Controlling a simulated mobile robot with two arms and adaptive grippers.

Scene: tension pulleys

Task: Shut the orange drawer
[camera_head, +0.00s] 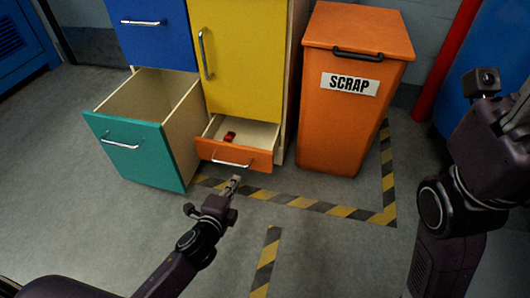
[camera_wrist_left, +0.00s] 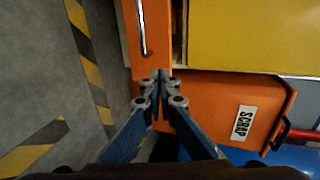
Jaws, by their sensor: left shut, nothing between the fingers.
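The orange drawer (camera_head: 235,155) is at the bottom of the cabinet and stands open in the head view. It has a pale interior, a small red object (camera_head: 229,136) inside and a silver bar handle (camera_head: 230,164). My left gripper (camera_head: 235,181) is shut and empty, just in front of and below the drawer's front. In the left wrist view the closed fingertips (camera_wrist_left: 160,75) lie beside the orange drawer front (camera_wrist_left: 146,50), near its handle (camera_wrist_left: 142,28). I cannot tell whether they touch it. My right arm shows at the right, but its fingers are not in view.
A teal drawer (camera_head: 135,150) stands far open to the left. A blue drawer (camera_head: 150,35) and a yellow door (camera_head: 237,60) are closed above. An orange SCRAP bin (camera_head: 342,120) stands to the right. Yellow-black tape (camera_head: 330,209) marks the mostly clear floor.

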